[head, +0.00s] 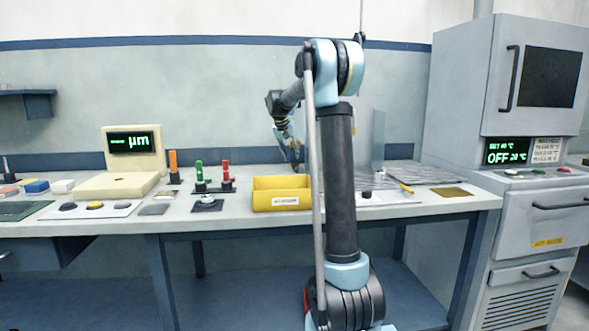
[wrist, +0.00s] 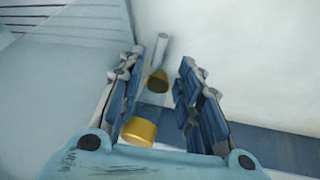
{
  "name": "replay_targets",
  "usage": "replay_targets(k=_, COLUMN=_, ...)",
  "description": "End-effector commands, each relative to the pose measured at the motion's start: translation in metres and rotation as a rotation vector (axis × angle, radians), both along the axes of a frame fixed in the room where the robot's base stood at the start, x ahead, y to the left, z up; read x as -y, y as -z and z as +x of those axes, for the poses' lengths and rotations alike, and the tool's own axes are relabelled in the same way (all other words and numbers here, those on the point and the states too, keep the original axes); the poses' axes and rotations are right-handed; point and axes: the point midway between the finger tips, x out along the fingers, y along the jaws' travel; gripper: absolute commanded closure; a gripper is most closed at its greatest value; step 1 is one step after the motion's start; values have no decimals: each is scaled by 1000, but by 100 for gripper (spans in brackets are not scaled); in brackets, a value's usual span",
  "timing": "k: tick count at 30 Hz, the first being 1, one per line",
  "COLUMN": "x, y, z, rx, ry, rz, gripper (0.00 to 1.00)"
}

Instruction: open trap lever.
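My gripper (head: 292,155) is low over the back of the bench, behind the yellow bin (head: 275,201). In the wrist view my gripper (wrist: 165,68) is open, with two blue pad-lined fingers apart. Between them is a grey rod (wrist: 161,47) with a brass end piece (wrist: 157,83). A larger brass cylinder (wrist: 138,131) lies nearer the palm. I cannot tell whether a finger touches these, or whether they are the trap lever. In the head view my arm hides much of this spot. Nothing there is clearly marked as the trap lever.
Orange (head: 173,161), green (head: 199,171) and red (head: 226,171) upright handles stand left of the bin. A cream µm display unit (head: 131,150) is farther left. A clear upright panel (head: 378,140) stands behind my arm. A tall grey cabinet (head: 465,85) stands right.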

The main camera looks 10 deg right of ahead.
Motion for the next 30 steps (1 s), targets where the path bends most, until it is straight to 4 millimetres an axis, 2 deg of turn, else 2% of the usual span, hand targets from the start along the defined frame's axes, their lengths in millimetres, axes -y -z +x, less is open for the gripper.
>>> replay_targets(k=6, x=11, y=35, z=12, rx=0, ry=2, rz=1, gripper=68)
replay_targets(k=12, x=18, y=57, z=20, rx=-1, ry=1, rz=1, gripper=68)
replay_targets(k=18, x=20, y=66, z=22, rx=-1, ry=0, rz=0, gripper=68)
replay_targets(k=26, x=21, y=66, z=23, rx=-1, ry=0, rz=0, gripper=68)
replay_targets(k=30, x=21, y=66, z=23, rx=0, ry=0, rz=0, gripper=97)
